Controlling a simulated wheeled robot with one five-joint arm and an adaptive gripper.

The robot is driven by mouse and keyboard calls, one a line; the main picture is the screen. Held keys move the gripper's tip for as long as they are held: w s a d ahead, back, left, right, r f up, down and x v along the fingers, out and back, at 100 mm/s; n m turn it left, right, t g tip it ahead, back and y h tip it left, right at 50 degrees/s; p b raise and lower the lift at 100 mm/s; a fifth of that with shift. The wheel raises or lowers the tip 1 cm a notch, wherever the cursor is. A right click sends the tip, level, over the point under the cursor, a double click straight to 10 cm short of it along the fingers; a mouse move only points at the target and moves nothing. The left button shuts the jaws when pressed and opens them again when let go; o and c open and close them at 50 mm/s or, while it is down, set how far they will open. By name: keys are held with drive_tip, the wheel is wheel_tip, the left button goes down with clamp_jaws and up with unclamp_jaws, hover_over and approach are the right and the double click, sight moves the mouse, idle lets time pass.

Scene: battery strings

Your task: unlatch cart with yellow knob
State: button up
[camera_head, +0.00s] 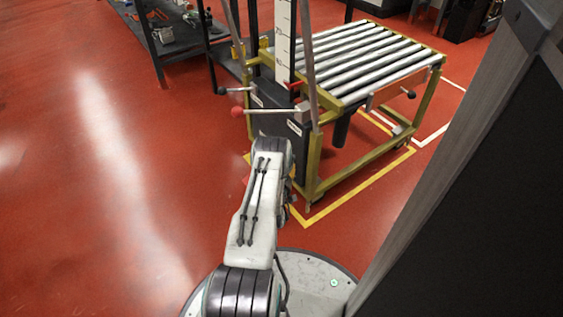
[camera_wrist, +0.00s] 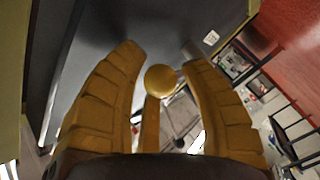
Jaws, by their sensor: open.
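In the wrist view, a round yellow knob (camera_wrist: 161,80) sits between the curved fingers of my gripper (camera_wrist: 160,52). The fingers are open, with a gap on both sides of the knob. A narrow yellow strip shows below the knob; I cannot tell whether it is a lever or part of my gripper. In the head view, a cart (camera_head: 440,62) with a yellow frame and a roller top stands beyond my arm. My arm reaches toward the cart's near left corner and hides the gripper and the yellow knob there.
A lever with a red knob (camera_head: 237,111) and one with a black knob (camera_head: 221,90) stick out left of the upright column (camera_head: 285,40). A dark post (camera_head: 480,190) fills the right. A workbench (camera_head: 160,45) stands back left. Red floor is free at left.

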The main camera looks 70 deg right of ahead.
drive_tip(key=shift+d, duration=0.2)
clamp_jaws()
idle(0.4)
